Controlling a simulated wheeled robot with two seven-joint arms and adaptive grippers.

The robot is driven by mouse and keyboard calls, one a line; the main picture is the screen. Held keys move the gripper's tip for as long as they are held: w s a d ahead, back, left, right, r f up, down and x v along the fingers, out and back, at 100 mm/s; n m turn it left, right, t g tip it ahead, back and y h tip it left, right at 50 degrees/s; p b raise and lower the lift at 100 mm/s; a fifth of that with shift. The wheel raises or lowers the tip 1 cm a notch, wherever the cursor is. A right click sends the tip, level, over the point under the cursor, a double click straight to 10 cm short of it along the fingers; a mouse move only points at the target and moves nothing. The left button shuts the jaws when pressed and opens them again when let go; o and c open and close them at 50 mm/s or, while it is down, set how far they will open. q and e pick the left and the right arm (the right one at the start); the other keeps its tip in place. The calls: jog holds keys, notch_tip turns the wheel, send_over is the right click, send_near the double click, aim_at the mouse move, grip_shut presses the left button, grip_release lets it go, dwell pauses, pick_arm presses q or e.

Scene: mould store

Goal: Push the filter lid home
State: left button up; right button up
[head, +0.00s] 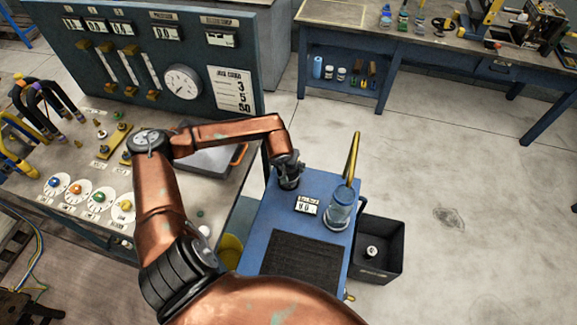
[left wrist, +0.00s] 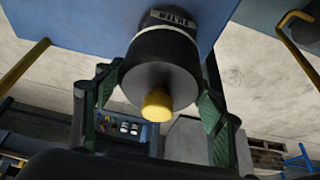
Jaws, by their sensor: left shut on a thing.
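The filter lid (left wrist: 158,68) is a black round cap with a yellow knob in its middle, in the left wrist view. It is at the end of the filter housing (left wrist: 170,17), a dark cylinder with a white label on the blue cart. My left gripper (left wrist: 160,88) has its green-padded fingers on both sides of the lid, shut on it. In the head view my left gripper (head: 289,160) is over the far left of the cart top (head: 315,182) and mostly hides the lid. My right gripper is not in view.
On the cart are a glass jar (head: 340,209), a yellow upright pipe (head: 352,158), a small display (head: 307,206) and a black mat (head: 303,257). A black bin (head: 388,245) stands right of it. A control bench (head: 165,215) is left. Floor at right is clear.

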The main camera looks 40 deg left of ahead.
pick_arm(q)
jog(key=shift+s+d+f+b, duration=0.1)
jog(key=shift+s+f+b, duration=0.15)
jog(key=shift+f+b, duration=0.45)
dwell(1.1)
jog(key=o, duration=1.9)
jog(key=shift+w, duration=0.2)
jog(key=shift+o, duration=1)
jog(key=shift+r, duration=0.1)
jog(key=shift+s+r, duration=0.1)
jog(key=shift+r, duration=0.45)
jog(key=v, duration=1.1)
